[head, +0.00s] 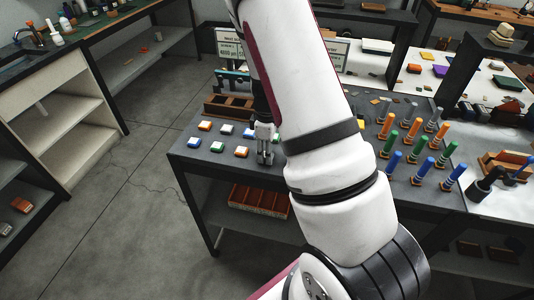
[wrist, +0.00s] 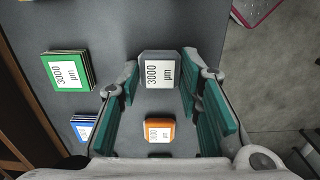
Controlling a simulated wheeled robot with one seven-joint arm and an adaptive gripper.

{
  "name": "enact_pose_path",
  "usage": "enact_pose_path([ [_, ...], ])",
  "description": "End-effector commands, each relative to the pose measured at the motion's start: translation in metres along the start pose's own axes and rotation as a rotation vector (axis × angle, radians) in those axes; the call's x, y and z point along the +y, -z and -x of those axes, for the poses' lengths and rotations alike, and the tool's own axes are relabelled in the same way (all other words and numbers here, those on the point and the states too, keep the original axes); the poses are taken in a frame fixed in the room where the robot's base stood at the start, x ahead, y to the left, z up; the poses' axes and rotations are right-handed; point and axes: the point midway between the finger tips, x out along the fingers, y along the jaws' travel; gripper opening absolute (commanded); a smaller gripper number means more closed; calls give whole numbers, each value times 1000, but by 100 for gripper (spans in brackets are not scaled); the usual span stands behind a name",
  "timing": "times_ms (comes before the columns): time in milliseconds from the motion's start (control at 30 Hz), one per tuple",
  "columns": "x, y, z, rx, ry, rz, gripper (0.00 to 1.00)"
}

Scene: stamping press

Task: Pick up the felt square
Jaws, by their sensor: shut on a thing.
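A grey square pad (wrist: 160,55) with a white "3000 µm" label lies between the fingertips of my gripper (wrist: 160,72) in the wrist view. The teal-padded fingers close on its left and right sides. I take it as the felt square, though its material cannot be told. In the head view my gripper (head: 265,152) points down at the table's front left part and hides the grey pad. Whether the pad touches the tabletop cannot be told.
A green-edged stack (wrist: 68,71), a blue one (wrist: 83,128) and an orange one (wrist: 159,131) lie nearby. Several labelled squares sit left of my gripper on the dark table (head: 190,158). A brown compartment tray (head: 229,106) stands behind; coloured pegs (head: 415,148) stand right.

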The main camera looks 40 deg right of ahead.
Motion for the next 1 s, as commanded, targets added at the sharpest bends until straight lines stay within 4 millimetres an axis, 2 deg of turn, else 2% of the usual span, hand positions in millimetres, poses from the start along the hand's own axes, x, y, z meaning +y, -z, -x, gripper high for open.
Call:
enact_pose_path([
  [267, 1, 1, 16, 2, -2, 1, 14],
  [433, 1, 1, 38, 3, -4, 0, 14],
  [800, -61, -71, 44, 1, 0, -6, 14],
  [1000, -88, -101, 47, 1, -1, -4, 14],
])
